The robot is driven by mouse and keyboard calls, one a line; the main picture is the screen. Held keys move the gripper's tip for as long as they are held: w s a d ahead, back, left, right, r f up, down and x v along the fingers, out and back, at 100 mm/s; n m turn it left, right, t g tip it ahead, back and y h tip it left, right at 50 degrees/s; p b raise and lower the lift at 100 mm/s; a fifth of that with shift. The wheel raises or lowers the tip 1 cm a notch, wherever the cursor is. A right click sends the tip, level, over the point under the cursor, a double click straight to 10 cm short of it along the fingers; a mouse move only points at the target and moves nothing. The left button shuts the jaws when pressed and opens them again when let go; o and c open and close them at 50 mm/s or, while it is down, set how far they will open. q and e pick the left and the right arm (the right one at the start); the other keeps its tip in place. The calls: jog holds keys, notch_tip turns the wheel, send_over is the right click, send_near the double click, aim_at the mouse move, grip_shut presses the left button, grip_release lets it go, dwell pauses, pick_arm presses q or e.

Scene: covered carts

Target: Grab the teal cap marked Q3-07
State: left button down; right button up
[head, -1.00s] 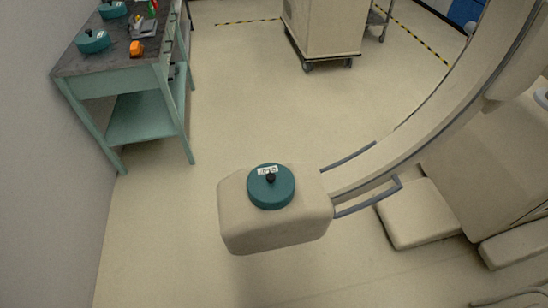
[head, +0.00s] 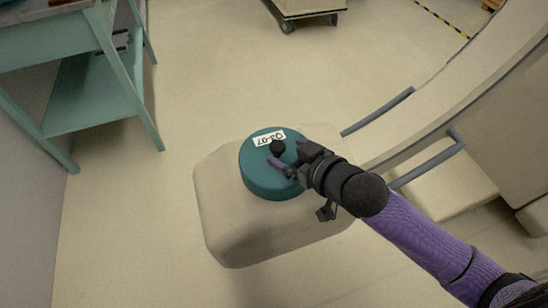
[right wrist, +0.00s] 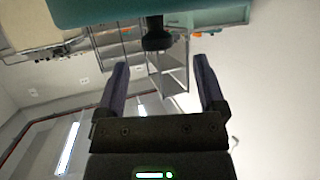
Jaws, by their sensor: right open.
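The teal cap (head: 262,180) is a round lid with a black knob (head: 278,147) on top and a white label reading Q3-07, upside down in the head view. It sits on the beige block-shaped housing (head: 225,220). My right gripper (head: 289,158) is open, with its fingertips close to the knob and over the cap. In the right wrist view the cap (right wrist: 110,12) is at the top edge, and its knob (right wrist: 156,38) shows just beyond the gap between the open fingers (right wrist: 160,72). Contact with the knob is not visible. My left gripper is out of view.
The beige curved arm (head: 430,125) with grey handle bars (head: 380,111) rises at the right of the housing. A teal shelf cart (head: 90,95) stands at the left. A beige cart on wheels (head: 305,8) is at the top. The floor between is clear.

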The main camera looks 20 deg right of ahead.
aim_at(280, 148)
jog(key=b+x, duration=0.1)
jog(key=x, duration=0.1)
jog(key=b+x, duration=0.2)
jog(key=shift+w+f, duration=0.3)
jog(key=shift+f, duration=0.15)
jog(key=shift+r, duration=0.2)
jog(key=shift+c, duration=0.5)
jog(key=c, duration=0.5)
grip_shut()
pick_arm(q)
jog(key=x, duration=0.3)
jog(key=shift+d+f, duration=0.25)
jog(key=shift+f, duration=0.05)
